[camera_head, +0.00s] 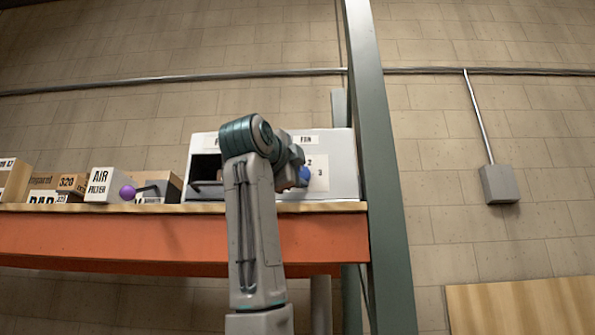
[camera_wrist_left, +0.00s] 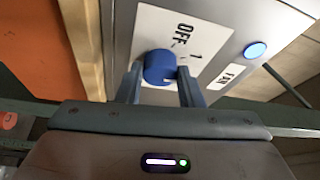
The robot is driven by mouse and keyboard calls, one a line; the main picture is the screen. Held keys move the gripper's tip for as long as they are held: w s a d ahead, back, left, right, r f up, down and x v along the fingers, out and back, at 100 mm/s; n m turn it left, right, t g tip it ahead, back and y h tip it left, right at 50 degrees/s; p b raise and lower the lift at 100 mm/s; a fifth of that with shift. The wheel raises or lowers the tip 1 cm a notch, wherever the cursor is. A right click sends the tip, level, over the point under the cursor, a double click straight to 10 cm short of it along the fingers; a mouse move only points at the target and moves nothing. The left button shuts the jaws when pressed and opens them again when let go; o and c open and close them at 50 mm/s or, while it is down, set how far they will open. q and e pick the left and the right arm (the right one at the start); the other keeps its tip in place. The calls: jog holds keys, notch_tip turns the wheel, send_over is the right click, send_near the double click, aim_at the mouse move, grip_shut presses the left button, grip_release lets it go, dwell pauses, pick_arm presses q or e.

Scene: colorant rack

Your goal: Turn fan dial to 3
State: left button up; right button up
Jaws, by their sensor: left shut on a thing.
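The blue fan dial (camera_wrist_left: 160,66) sits on a white label plate (camera_wrist_left: 208,38) on the face of a light grey control box (camera_head: 342,150). In the left wrist view the plate shows OFF and 1, with a FAN label beside it. In the head view the dial (camera_head: 304,175) shows beside the numbers 2 and 3, partly behind my arm. My left gripper (camera_wrist_left: 158,82) is shut on the dial, one finger on each side. The dial's pointer mark is not visible. My right gripper is not in view.
The box stands on a wooden shelf with an orange beam (camera_head: 130,238), next to a green post (camera_head: 380,170). Left of it are an air filter box (camera_head: 103,182), a purple ball (camera_head: 127,192) and cartons (camera_head: 70,182). A round blue light (camera_wrist_left: 255,50) is near the FAN label.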

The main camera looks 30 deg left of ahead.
pick_arm(q)
jog(key=m, duration=0.1)
jog(key=m+g+p, duration=0.1)
jog(key=m, duration=0.1)
jog(key=shift+r+m, duration=0.2)
jog(key=shift+m, duration=0.1)
jog(key=m+g+p, duration=0.1)
jog(key=m+g, duration=0.1)
jog(key=m, duration=0.1)
jog(key=shift+d+r+m+p, duration=0.1)
jog(key=shift+r+m+p, duration=0.05)
jog(key=shift+m+p, duration=0.2)
jog(key=m+g, duration=0.1)
jog(key=m, duration=0.1)
jog(key=shift+m+g+y, duration=0.3)
jog(key=shift+m, duration=0.05)
jog(key=shift+w+d+m+g+y+p, duration=0.15)
jog(key=shift+m+g+y+p, duration=0.25)
jog(key=shift+m, duration=0.9)
jog(key=o, duration=1)
jog(key=shift+c, duration=0.2)
jog(key=shift+r, duration=0.1)
